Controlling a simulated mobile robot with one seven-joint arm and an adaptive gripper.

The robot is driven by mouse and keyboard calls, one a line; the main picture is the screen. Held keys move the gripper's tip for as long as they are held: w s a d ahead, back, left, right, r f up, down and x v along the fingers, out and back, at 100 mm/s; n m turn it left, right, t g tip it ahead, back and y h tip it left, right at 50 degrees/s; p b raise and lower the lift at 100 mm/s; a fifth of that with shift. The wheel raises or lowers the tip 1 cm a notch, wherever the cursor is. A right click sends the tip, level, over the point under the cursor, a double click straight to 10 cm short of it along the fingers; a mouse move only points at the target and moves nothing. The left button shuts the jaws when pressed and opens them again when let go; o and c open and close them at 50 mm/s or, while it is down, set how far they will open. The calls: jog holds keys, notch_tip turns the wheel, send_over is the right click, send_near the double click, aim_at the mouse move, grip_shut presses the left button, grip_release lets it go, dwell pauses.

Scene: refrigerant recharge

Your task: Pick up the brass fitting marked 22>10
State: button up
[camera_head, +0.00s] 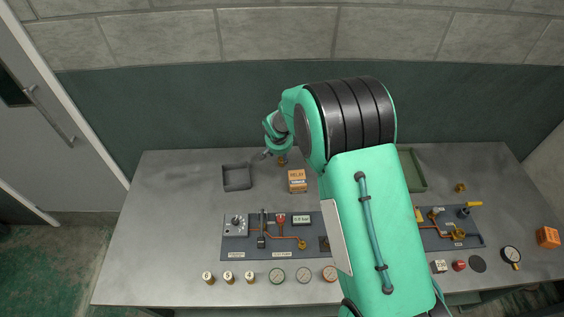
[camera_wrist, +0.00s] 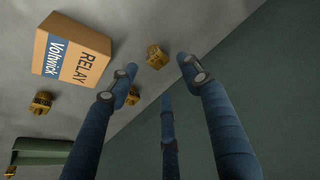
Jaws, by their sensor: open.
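Several brass fittings show in the wrist view. One fitting (camera_wrist: 156,56) lies ahead of my gripper (camera_wrist: 157,63), between the lines of its two fingertips. A second fitting (camera_wrist: 133,95) shows just beside the left finger, partly behind it. A third fitting (camera_wrist: 41,102) lies below the relay box at the left. The markings are too small to read, so I cannot tell which is 22>10. In the head view, a brass fitting (camera_head: 282,162) is at the back of the bench, close to my gripper (camera_head: 264,155). My gripper is open and empty.
An orange relay box (camera_head: 297,181) stands near the gripper; it also shows in the wrist view (camera_wrist: 72,50). A dark tray (camera_head: 237,187) is to its left. A valve panel (camera_head: 270,249) lies in front. Another brass piece (camera_head: 460,188) is at the right. The bench's left side is clear.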

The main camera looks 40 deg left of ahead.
jog(key=shift+x, duration=1)
jog(key=shift+x, duration=2.6)
jog(key=shift+w+d, duration=0.1)
grip_shut()
